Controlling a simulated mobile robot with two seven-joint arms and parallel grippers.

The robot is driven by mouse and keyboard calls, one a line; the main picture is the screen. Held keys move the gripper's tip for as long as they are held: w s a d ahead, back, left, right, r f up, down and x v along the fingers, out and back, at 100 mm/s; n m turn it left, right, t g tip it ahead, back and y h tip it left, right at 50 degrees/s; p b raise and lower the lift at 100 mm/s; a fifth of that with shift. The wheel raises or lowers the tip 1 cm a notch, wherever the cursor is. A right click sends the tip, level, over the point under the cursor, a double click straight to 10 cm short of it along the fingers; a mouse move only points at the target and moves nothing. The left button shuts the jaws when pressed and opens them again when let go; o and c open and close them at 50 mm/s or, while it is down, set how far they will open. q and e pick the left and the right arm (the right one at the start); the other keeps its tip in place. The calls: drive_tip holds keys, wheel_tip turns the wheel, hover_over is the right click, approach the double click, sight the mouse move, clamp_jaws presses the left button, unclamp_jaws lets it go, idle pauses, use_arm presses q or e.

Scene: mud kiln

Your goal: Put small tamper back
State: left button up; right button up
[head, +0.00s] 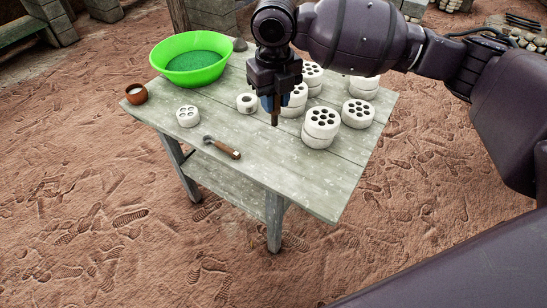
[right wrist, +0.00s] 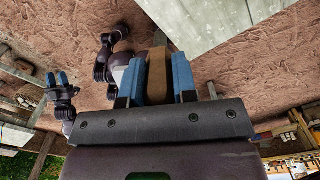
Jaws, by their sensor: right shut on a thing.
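My right gripper (head: 272,103) is above the table (head: 310,180), shut on the small tamper (head: 275,118). Only a narrow brown wooden part of the tamper shows below the blue fingers. In the right wrist view, its brown side (right wrist: 157,75) is clasped between the two blue fingers. The rest of it is hidden by the gripper. The tamper's lower end looks above the tabletop, but the exact gap cannot be told. My left gripper (right wrist: 57,79) shows small at the left of the right wrist view, with its blue fingers apart and nothing seen between them.
Several white clay pieces with holes (head: 322,122) stand around and behind my right gripper, some stacked. A green basin (head: 190,60), a brown cup (head: 137,94), a white piece (head: 188,116) and a wooden-handled tool (head: 222,147) are leftward. The table's front right is clear.

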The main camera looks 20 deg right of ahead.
wheel_tip(320, 180, down, 18)
drive_tip(key=b, duration=0.3)
drive_tip(key=shift+r, duration=0.2)
use_arm(q)
drive_tip(key=f, duration=0.3)
drive_tip(key=shift+s+a+f+g, duration=0.15)
drive_tip(key=shift+s+f+g, duration=0.05)
drive_tip(key=shift+f+g, duration=0.1)
use_arm(e)
drive_tip(key=shift+r, duration=0.1)
drive_tip(key=shift+f, duration=0.2)
drive_tip(key=o, duration=0.9)
